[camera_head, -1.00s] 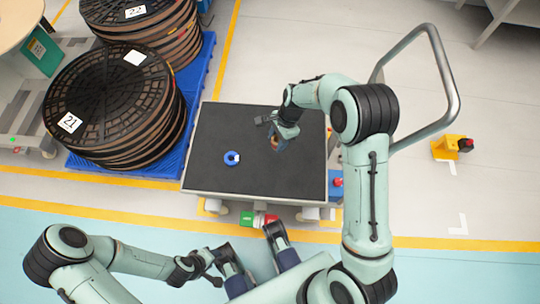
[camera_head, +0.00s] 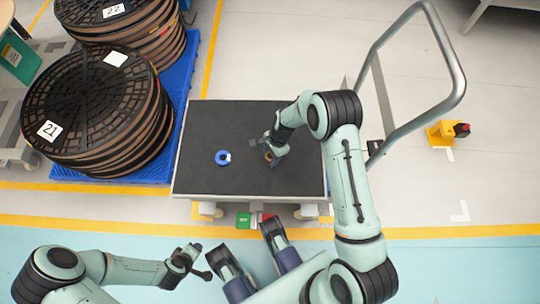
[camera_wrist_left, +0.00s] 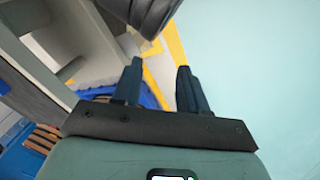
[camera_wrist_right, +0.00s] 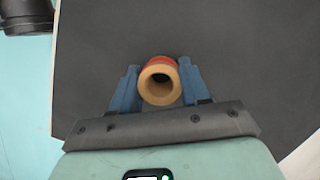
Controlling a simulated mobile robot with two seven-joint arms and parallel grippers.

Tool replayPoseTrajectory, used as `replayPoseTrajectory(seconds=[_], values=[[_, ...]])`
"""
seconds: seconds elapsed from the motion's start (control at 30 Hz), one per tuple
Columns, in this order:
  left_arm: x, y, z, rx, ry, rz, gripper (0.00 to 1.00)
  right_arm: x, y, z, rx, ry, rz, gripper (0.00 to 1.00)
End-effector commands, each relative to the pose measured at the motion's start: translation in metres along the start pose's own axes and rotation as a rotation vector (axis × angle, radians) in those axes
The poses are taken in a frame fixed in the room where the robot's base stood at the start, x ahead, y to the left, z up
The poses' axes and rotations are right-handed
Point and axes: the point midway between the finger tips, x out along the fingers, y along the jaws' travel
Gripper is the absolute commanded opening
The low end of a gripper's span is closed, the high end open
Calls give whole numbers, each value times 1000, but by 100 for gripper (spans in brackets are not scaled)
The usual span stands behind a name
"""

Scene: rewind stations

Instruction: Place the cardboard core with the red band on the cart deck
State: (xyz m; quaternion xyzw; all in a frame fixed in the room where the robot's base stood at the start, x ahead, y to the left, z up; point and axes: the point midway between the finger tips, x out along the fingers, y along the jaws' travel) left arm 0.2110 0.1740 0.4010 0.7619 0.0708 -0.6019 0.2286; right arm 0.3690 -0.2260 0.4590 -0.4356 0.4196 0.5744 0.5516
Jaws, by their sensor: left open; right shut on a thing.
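The cardboard core (camera_wrist_right: 160,88) is a short tan tube with a red band at its far end in the right wrist view. My right gripper (camera_wrist_right: 160,85) is shut on it, one finger on each side. In the head view my right gripper (camera_head: 270,157) is over the right part of the dark cart deck (camera_head: 215,185), with a small brown bit of the core showing below it. I cannot tell whether the core touches the deck. My left gripper (camera_wrist_left: 152,88) is open and empty, and in the head view it is off the cart at the lower left.
A blue ring (camera_head: 222,157) lies on the deck, left of my right gripper. Stacked reels (camera_head: 95,110) stand on a blue pallet (camera_head: 185,80) to the left. The cart's metal handle (camera_head: 440,60) rises at the right.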

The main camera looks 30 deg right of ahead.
Motion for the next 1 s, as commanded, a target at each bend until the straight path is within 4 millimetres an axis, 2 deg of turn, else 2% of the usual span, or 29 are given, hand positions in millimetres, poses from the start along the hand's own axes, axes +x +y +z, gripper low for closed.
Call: replayPoseTrajectory(seconds=[0.3, 0.33, 0.4, 0.77, 0.87, 1.0], values=[[2, -2, 1, -1, -3, -2, 43, 2, 0, 0, 0, 0, -1, 17], [2, -2, 1, -2, -3, -3, 43, 2, 0, 0, 0, 0, -1, 49], [1, -2, 1, -1, -3, -3, 43, 2, 0, 0, 0, 0, -1, 71], [-2, 0, 1, 0, -2, 0, 43, -3, 0, 1, -1, 0, -2, 71], [-6, 2, 4, 1, -14, 2, 43, -15, -1, 1, -1, 1, -3, 71], [-16, 5, 16, 4, -49, 4, 43, -44, -1, 1, -1, 1, -5, 71]])
